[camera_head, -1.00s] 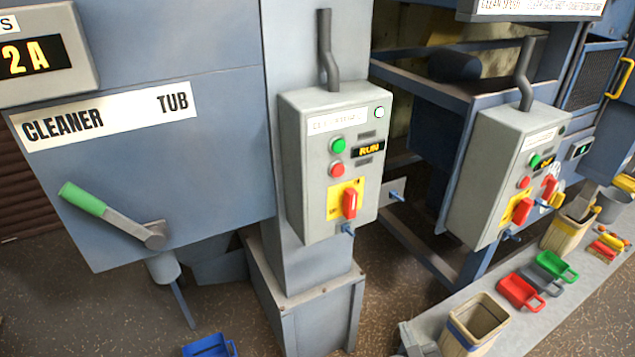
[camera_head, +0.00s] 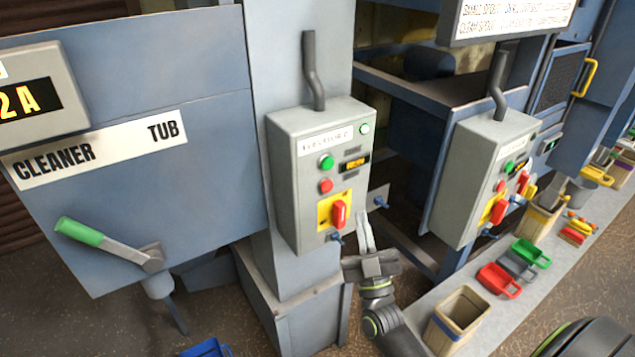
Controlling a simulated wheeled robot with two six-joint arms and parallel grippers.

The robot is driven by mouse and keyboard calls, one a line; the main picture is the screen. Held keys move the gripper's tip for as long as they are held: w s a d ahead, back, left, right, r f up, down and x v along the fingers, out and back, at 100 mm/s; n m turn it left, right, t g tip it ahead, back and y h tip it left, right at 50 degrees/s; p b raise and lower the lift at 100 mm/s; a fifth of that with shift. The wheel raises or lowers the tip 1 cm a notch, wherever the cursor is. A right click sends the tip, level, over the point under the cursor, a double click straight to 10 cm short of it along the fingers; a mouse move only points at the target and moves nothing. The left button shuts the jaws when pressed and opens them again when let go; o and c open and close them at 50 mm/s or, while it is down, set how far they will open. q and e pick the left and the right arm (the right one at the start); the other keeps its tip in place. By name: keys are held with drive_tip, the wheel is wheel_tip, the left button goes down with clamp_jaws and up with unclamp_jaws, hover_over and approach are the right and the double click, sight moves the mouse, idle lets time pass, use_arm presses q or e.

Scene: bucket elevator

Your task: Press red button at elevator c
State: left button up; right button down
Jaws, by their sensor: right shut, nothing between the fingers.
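The control box labelled like elevator C (camera_head: 290,205) is mounted on the grey column in the middle of the head view. Its red button (camera_head: 326,185) sits below a green button (camera_head: 326,161) and left of a small lit display (camera_head: 356,162). A red rotary switch (camera_head: 340,213) on a yellow plate is lower on the box. My right gripper (camera_head: 364,225) is shut and empty, pointing up, just right of the box's lower right edge and below the red button's height. It appears apart from the button. My left gripper is not in view.
A second similar control box (camera_head: 462,190) stands to the right. A bench (camera_head: 480,320) holds bins and red, grey and green scoops. The cleaner tub panel (camera_head: 200,75) with a green-handled lever (camera_head: 80,233) is on the left.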

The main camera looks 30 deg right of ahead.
idle(0.3)
drive_tip(key=b, duration=0.2)
approach(330, 182)
wheel_tip(330, 182, up, 4)
drive_tip(key=w+d, duration=0.1)
drive_tip(key=shift+w+d+r, duration=0.1)
drive_tip(key=shift+w+r, duration=0.15)
drive_tip(key=shift+w, duration=0.65)
drive_tip(key=shift+w, duration=0.1)
idle(1.2)
drive_tip(key=shift+w, duration=0.3)
drive_tip(key=shift+w+b, duration=0.3)
drive_tip(key=shift+w, duration=0.2)
idle(0.6)
drive_tip(key=shift+s, duration=0.25)
drive_tip(key=shift+s+p, duration=0.45)
drive_tip(key=shift+s, duration=0.2)
